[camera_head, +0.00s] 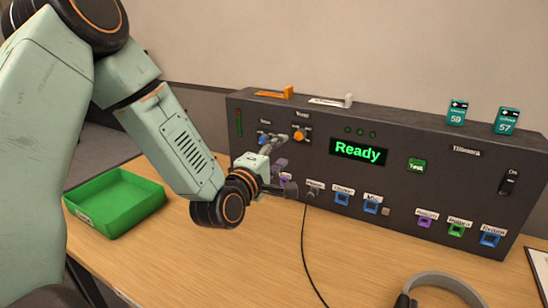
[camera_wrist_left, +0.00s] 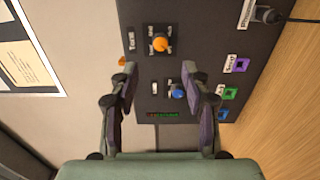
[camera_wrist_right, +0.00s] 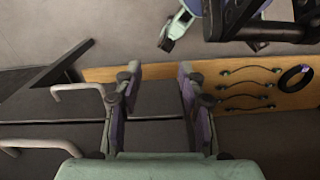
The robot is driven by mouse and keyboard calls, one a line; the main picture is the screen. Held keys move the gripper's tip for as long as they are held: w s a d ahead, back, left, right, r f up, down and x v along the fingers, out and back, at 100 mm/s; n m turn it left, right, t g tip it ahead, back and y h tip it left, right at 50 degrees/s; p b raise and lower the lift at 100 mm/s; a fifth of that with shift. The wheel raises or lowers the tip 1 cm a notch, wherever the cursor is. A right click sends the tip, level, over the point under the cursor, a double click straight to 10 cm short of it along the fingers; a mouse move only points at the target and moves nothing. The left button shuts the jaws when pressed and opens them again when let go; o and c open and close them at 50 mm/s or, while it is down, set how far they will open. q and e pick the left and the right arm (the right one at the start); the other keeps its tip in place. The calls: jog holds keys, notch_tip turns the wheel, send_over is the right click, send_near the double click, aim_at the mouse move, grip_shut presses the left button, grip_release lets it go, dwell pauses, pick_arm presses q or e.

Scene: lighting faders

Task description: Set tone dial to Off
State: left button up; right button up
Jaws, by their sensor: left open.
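The dark control panel (camera_head: 400,180) stands on the desk with two dials at its upper left. One has an orange knob (camera_head: 299,135), the other a blue knob (camera_head: 263,138); their small labels are too blurred to read surely. My left gripper (camera_head: 284,162) is open in front of the panel, just below the dials. In the left wrist view, the blue knob (camera_wrist_left: 177,92) shows between its fingers, nearer the right one, and the orange knob (camera_wrist_left: 160,44) lies beyond the fingertips. No contact is visible. My right gripper (camera_wrist_right: 160,70) is open and empty, away from the panel.
A green tray (camera_head: 115,203) sits on the desk at left. Headphones (camera_head: 440,285) lie at the front right, and a black cable (camera_head: 304,245) runs from the panel. The screen (camera_head: 358,151) reads Ready.

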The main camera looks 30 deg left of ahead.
pick_arm(q)
jog(key=shift+s+d, duration=0.1)
jog(key=shift+s, duration=1.05)
